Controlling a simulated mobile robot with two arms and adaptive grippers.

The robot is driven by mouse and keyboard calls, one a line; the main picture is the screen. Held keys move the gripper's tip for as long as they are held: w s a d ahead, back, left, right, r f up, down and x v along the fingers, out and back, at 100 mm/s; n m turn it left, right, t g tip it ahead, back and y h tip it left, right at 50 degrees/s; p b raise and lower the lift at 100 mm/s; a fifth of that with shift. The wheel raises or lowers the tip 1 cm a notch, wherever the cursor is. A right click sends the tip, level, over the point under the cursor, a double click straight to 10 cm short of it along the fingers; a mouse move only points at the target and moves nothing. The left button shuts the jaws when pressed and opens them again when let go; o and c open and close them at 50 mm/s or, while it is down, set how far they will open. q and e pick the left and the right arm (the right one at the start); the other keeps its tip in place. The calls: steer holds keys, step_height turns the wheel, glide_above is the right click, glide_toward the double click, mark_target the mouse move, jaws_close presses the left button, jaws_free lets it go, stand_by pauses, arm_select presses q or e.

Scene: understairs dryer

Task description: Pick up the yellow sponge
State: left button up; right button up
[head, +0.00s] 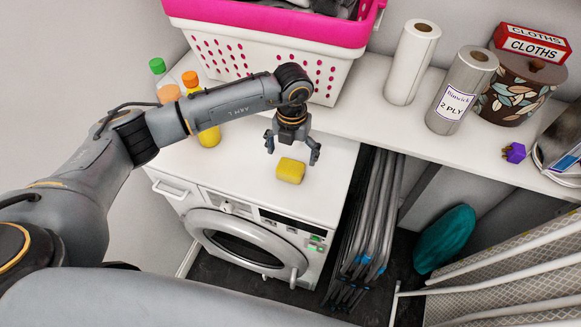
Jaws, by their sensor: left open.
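The yellow sponge (290,170) lies on the white top of the dryer (240,180), toward its right side. My left gripper (292,152) is over the dryer top, pointing down, with its two fingers spread apart. In the picture the fingers sit to the upper left and upper right of the sponge. The gripper is open and holds nothing. I cannot tell how high the fingertips are above the sponge. My right gripper is not in view.
Bottles with green and orange caps (208,135) stand left, partly behind my left arm. A pink-and-white basket (330,62) and paper rolls (412,62) stand on the shelf (440,140) behind. Folded grey frames (372,215) stand right of the dryer.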

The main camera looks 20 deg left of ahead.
mark_target(292, 162)
arm_select(q)
step_height(292, 162, down, 4)
steer(key=shift+s+d+r+p, duration=0.1)
steer(key=shift+r+p, duration=0.15)
steer(key=shift+p, duration=0.35)
steer(key=shift+f, duration=0.3)
steer(key=c, duration=1.1)
steer(key=shift+r, duration=0.15)
steer(key=shift+r, duration=0.7)
steer(key=s+r+b, duration=0.1)
steer(key=r, duration=0.1)
steer(key=s+d+r, duration=0.1)
steer(key=r, duration=0.1)
steer(key=s+r+b, duration=0.1)
steer(key=r, duration=0.1)
steer(key=shift+s+d+b, duration=0.15)
steer(key=shift+s+b, duration=0.1)
steer(key=shift+b, duration=0.05)
steer(key=s+d+r+b, duration=0.2)
steer(key=s+r, duration=0.3)
steer(key=s, duration=0.4)
steer(key=shift+s+d+r+b, duration=0.2)
steer(key=shift+s+d+b, duration=0.2)
steer(key=shift+d, duration=0.2)
